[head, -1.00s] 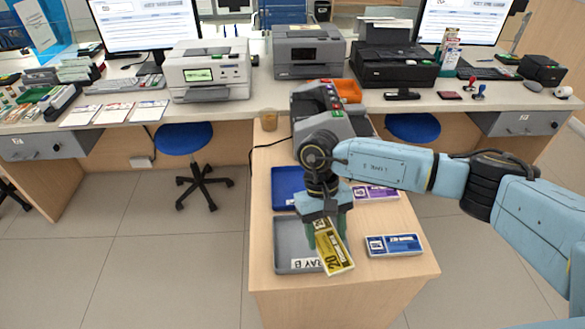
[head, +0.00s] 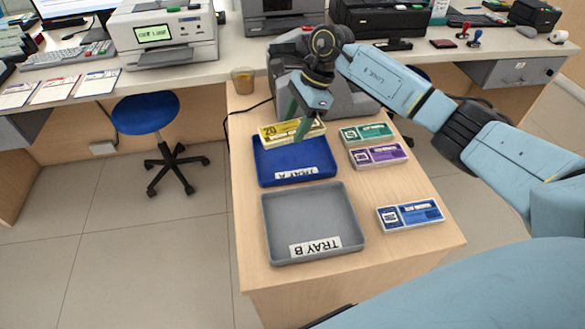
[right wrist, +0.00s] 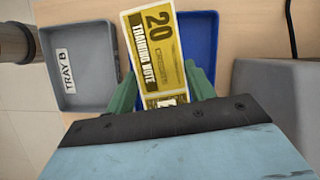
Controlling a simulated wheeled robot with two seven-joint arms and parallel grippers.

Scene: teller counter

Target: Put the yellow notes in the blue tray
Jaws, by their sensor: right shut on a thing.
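The yellow notes (head: 280,133) are a banded stack held by my right gripper (head: 300,122) over the back part of the blue tray (head: 300,157), labelled TRAY A. In the right wrist view the yellow notes (right wrist: 153,55) sit between the two green fingers, partly covering the blue tray (right wrist: 197,38). The gripper is shut on them. The tray's visible floor is empty. How high the notes are above the tray is hard to tell. My left gripper is not in view.
The empty grey tray B (head: 312,218) lies in front of the blue tray. Green notes (head: 367,134), purple notes (head: 378,154) and blue notes (head: 410,214) lie to the right. A grey machine (head: 340,88) stands behind, with a cup (head: 243,80) at its left.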

